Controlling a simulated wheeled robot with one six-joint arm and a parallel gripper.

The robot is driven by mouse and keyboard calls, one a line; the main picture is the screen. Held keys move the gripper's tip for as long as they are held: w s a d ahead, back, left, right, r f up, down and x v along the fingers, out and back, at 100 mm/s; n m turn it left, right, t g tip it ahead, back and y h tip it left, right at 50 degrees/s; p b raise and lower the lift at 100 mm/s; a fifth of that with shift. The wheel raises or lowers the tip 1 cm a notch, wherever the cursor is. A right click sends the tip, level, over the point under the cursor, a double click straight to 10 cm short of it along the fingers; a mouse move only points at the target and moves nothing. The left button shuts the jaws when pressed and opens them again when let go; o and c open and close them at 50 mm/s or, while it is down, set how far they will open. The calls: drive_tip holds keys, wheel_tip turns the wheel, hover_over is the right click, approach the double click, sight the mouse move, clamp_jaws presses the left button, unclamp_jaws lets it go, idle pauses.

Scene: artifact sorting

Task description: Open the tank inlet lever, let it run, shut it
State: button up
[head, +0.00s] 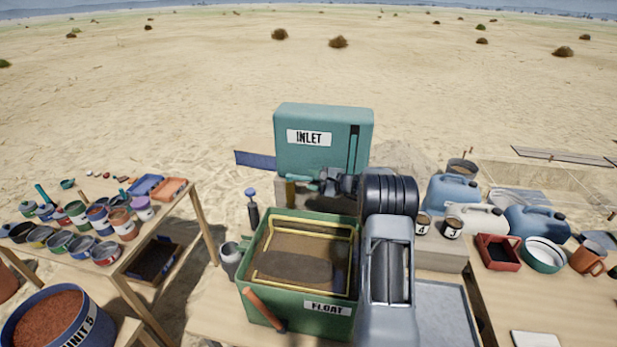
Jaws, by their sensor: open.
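The teal inlet tank (323,120) with an "INLET" label stands behind the table, with a dark vertical slot on its right front. A teal bar (303,178), which may be the lever, sticks out to the left below the tank's front. My gripper (326,182) is at the right end of this bar, in front of the tank. It is open, but its fingers are small and partly hidden by my wrist, so contact cannot be told. The green box labelled "FLOAT" (327,307) stands below, with a yellow frame and brown content inside.
A left table (205,225) holds many small pots. A blue bucket (85,330) stands at front left. A blue-topped pump-like item (252,205) and a grey jar (230,260) stand left of the green box. Blue jugs (453,192) and a red tray (498,252) are at right.

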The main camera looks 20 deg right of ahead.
sight(300, 178)
drive_tip(key=shift+x, duration=1.3)
drive_tip(key=shift+c, duration=0.3)
clamp_jaws()
